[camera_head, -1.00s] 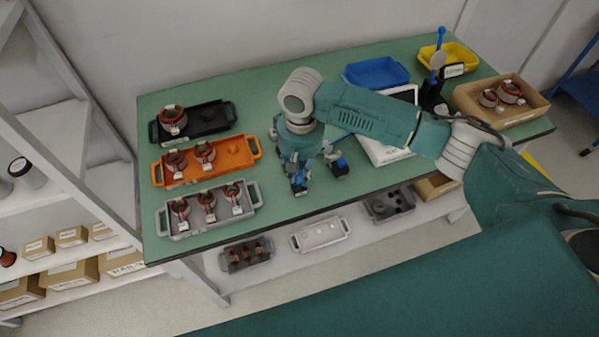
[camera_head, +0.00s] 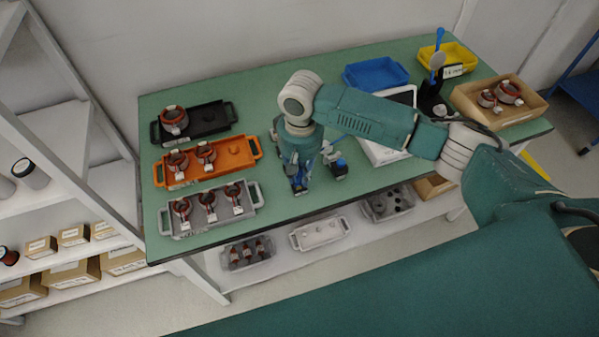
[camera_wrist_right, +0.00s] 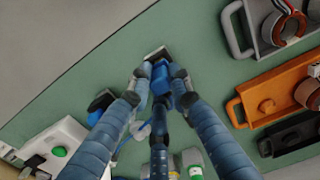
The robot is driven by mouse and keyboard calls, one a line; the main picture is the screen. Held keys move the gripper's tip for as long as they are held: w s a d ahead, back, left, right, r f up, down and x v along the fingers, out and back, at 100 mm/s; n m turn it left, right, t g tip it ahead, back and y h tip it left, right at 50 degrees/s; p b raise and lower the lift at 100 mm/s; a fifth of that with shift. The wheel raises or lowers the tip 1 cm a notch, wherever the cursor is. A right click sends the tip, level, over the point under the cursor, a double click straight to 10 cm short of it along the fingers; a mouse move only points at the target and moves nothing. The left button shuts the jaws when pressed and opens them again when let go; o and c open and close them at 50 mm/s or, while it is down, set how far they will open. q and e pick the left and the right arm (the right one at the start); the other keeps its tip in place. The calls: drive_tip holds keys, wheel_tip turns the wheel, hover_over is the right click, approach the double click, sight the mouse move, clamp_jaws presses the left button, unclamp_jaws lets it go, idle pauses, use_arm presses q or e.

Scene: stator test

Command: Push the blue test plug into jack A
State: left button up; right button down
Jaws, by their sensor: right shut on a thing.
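My right gripper (camera_head: 298,183) points down near the front edge of the green bench, and it also shows in the right wrist view (camera_wrist_right: 160,82). Its fingers are shut on the blue test plug (camera_wrist_right: 160,72). A small grey and black piece (camera_wrist_right: 155,53) shows just beyond the plug; I cannot tell whether they touch. A black block with a blue top (camera_head: 339,170) stands just right of the gripper, apart from it, and shows in the wrist view (camera_wrist_right: 100,106). I cannot read any jack label, so jack A cannot be told. My left gripper is not in view.
A white device (camera_head: 372,154) lies behind my right arm. Grey (camera_head: 249,208), orange (camera_head: 238,154) and black (camera_head: 212,116) trays with stators fill the bench's left. A blue bin (camera_head: 376,73), a yellow bin (camera_head: 462,57) and a cardboard box (camera_head: 462,100) stand at the back right.

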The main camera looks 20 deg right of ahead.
drive_tip(key=shift+f+p, duration=0.5)
drive_tip(key=shift+f, duration=0.55)
idle(0.7)
drive_tip(key=c, duration=1.5)
unclamp_jaws()
drive_tip(key=shift+r, duration=6.05)
